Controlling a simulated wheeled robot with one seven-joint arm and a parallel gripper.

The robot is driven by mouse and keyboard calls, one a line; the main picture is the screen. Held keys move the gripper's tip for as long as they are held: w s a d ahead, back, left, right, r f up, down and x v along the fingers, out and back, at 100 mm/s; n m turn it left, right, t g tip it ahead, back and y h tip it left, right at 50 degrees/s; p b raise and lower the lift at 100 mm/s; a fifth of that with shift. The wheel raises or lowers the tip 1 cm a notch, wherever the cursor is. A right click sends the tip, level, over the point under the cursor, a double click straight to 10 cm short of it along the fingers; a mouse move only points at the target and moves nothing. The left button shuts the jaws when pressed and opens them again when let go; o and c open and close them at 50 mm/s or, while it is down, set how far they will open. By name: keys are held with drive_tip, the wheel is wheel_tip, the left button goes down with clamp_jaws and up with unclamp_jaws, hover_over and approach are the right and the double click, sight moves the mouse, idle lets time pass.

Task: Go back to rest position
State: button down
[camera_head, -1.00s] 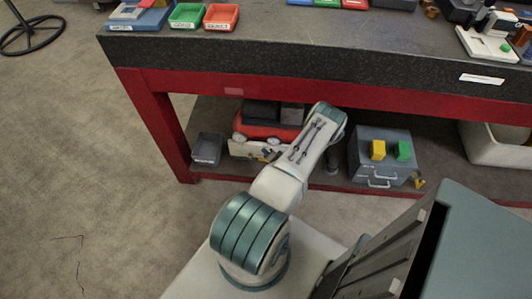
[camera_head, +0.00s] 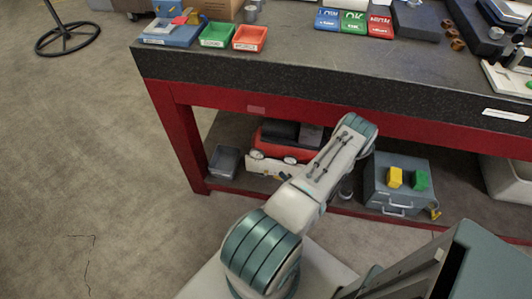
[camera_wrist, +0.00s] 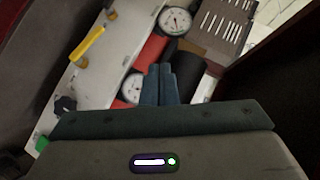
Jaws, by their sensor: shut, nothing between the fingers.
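My gripper (camera_wrist: 160,85) shows in the wrist view with its two dark blue fingers together and nothing between them. It points down over items on the lower shelf, with round dial gauges (camera_wrist: 175,20) and a red part beneath the fingertips. In the head view my arm reaches out toward the workbench (camera_head: 300,90), its far end in front of the red front rail. The gripper itself is hidden there behind the arm.
Blue, green (camera_head: 217,36) and red (camera_head: 250,38) trays stand on the bench top. The lower shelf holds a grey bin (camera_head: 225,161), a red-and-white item (camera_head: 272,148) and a grey drawer box (camera_head: 398,180) with yellow and green blocks. Open floor (camera_head: 90,150) lies to the left.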

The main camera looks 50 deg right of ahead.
drive_tip(key=w+a+r+n+t+y, duration=0.1)
drive_tip(key=w+r+n+t+y, duration=0.2)
drive_tip(key=w+r, duration=0.5)
drive_tip(key=w+a+r+n+g+y+p, duration=0.1)
drive_tip(key=w+a+r+n+g+y, duration=0.4)
drive_tip(key=a+r, duration=0.55)
drive_tip(key=w+a+r+n+g+y+p, duration=0.2)
drive_tip(key=w+a+r+y, duration=0.35)
drive_tip(key=r, duration=0.75)
drive_tip(key=s+a+r+n+g+p, duration=0.1)
drive_tip(key=s+a+r+n+g, duration=0.2)
drive_tip(key=a+r, duration=0.4)
drive_tip(key=s+a+r+n+g, duration=0.2)
drive_tip(key=a+r+g, duration=0.2)
drive_tip(key=a+r, duration=0.3)
drive_tip(key=s+a+r+n+h+p, duration=0.1)
drive_tip(key=s+a+r+h, duration=0.2)
drive_tip(key=s+r, duration=0.3)
drive_tip(key=s+a+r+n+t+h+p, duration=0.1)
drive_tip(key=s+a+r+h, duration=0.3)
drive_tip(key=s+r+h, duration=0.1)
drive_tip(key=shift+s+r+p, duration=0.35)
drive_tip(key=shift+r, duration=0.3)
